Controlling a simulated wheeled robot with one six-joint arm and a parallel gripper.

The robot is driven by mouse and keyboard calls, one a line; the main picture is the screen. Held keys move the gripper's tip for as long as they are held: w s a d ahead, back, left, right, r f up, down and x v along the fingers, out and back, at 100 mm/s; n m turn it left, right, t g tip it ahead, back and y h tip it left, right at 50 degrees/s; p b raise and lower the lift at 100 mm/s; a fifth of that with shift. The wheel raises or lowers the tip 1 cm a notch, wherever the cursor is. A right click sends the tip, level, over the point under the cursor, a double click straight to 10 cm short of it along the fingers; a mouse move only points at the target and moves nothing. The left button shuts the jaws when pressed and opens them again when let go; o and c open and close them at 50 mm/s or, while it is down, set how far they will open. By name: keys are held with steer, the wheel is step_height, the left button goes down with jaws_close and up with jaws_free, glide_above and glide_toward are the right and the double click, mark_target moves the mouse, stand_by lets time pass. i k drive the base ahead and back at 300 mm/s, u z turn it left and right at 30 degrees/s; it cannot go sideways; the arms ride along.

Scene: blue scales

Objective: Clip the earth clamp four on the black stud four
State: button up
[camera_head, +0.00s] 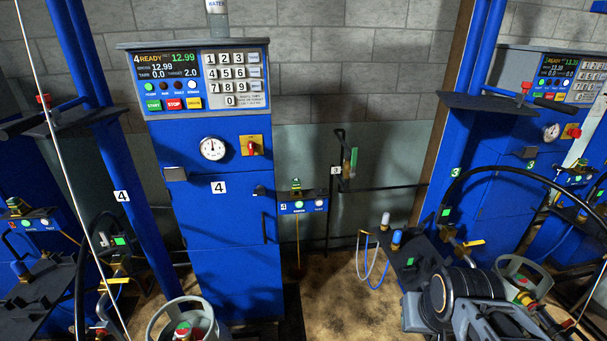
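The blue scale cabinet marked 4 (219,188) stands left of centre, with its display reading READY. A small blue box marked 4 (301,206) is beside it on the right, with a green-topped fitting above and a thin brown line hanging below. A small black fitting (259,190) sticks out at the cabinet's right edge; I cannot tell whether it is the black stud. I cannot pick out earth clamp four with certainty. Grey and black links of my arm show at the lower right; my gripper's fingers are not visible.
A grey gas cylinder (183,322) stands before cabinet 4, and another (524,277) is at lower right. A dark platform (412,260) with a blue-capped fitting and looped hoses is right of centre. Black hoses arch at right. Some brown floor (325,300) is bare.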

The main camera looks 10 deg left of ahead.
mark_target(295, 190)
steer(key=u, duration=0.4)
steer(key=i, duration=1.15)
steer(key=u, duration=0.5)
